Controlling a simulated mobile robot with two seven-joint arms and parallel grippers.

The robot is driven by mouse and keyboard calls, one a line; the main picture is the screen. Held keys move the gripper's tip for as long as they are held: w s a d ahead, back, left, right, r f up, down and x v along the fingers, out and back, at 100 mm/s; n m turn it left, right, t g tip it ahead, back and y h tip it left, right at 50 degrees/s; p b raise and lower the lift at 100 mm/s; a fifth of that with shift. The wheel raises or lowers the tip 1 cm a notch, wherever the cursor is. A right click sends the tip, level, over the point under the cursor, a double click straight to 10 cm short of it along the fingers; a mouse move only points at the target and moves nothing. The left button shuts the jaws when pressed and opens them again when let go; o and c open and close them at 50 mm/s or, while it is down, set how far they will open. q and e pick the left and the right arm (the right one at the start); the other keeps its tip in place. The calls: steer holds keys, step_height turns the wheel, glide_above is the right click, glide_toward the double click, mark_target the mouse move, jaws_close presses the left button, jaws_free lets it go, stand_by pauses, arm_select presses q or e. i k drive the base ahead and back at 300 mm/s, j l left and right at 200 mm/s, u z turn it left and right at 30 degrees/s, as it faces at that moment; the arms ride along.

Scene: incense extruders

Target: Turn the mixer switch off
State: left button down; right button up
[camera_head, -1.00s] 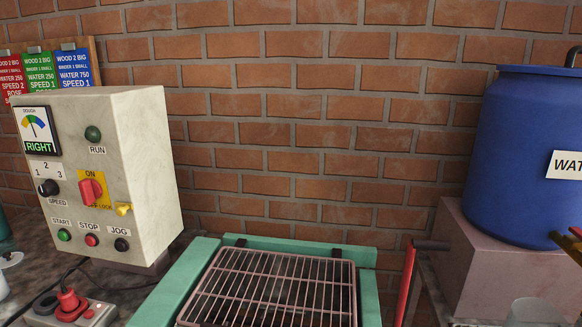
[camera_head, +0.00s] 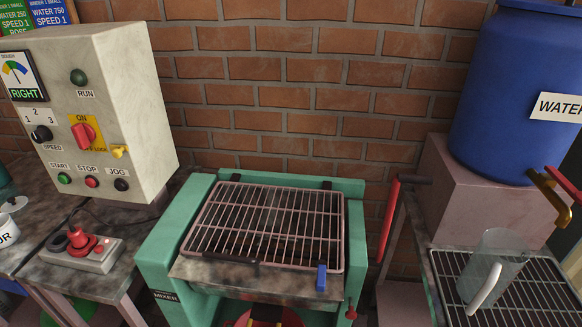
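The mixer control box (camera_head: 95,115) is a cream panel at the left. Its red rotary switch (camera_head: 84,134) sits on a yellow plate with ON printed above it; the red handle stands roughly upright, toward ON. A yellow lock tab (camera_head: 119,151) is beside it. Start, stop and jog buttons line the bottom of the panel. The green mixer (camera_head: 160,245) stands in the middle with a wire grid lid (camera_head: 265,225) lying over its top. Neither of my grippers is in view.
A grey socket strip (camera_head: 85,252) with a red plug lies left of the mixer. At the right stand a blue water barrel (camera_head: 510,90) with a brass tap and a clear jug (camera_head: 490,268) on a rack. A red-handled lever (camera_head: 388,220) rises between mixer and rack.

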mark_target(84, 133)
steer(key=u, duration=1.3)
